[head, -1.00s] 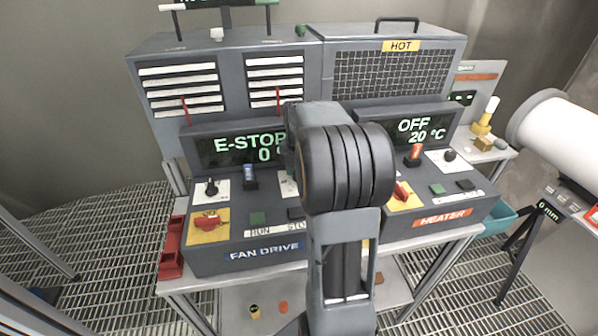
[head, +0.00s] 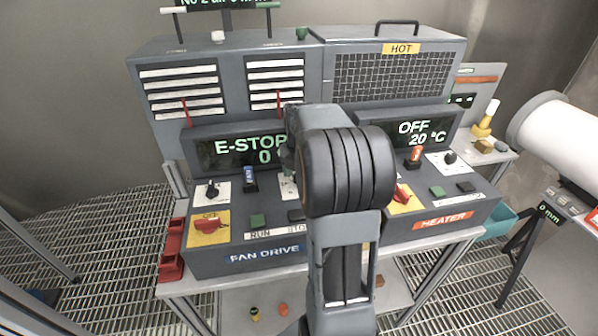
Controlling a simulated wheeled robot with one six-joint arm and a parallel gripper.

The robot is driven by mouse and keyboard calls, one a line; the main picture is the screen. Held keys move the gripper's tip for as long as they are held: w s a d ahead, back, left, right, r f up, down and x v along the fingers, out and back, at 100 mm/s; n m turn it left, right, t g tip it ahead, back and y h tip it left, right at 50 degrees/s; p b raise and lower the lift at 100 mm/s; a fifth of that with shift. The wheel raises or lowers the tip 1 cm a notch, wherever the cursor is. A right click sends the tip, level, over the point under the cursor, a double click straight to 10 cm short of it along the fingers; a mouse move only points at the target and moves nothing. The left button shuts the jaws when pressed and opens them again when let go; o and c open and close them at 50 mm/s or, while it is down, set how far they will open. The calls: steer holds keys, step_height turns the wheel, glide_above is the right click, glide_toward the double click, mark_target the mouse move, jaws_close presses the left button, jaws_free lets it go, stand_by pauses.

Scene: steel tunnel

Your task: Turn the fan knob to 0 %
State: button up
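The fan drive panel (head: 222,256) stands left of centre on the bench. Its display (head: 235,150) reads "E-STOP" and a 0, with the rest cut off by my arm. A black knob (head: 211,191) sits on a white plate at the panel's left. A second white plate (head: 287,186) shows only partly beside my arm; any knob there is hidden. I cannot tell which of these is the fan knob. Between them stands a blue switch (head: 250,178) marked FAN. My gripper is not visible; my arm fills the middle of the view.
A red rotary switch (head: 210,226) on a yellow plate and a green button (head: 257,221) are on the fan panel. The heater panel (head: 443,218) is to the right, its display (head: 415,131) reading "OFF 20 °C". A red bin (head: 172,250) hangs at the bench's left edge.

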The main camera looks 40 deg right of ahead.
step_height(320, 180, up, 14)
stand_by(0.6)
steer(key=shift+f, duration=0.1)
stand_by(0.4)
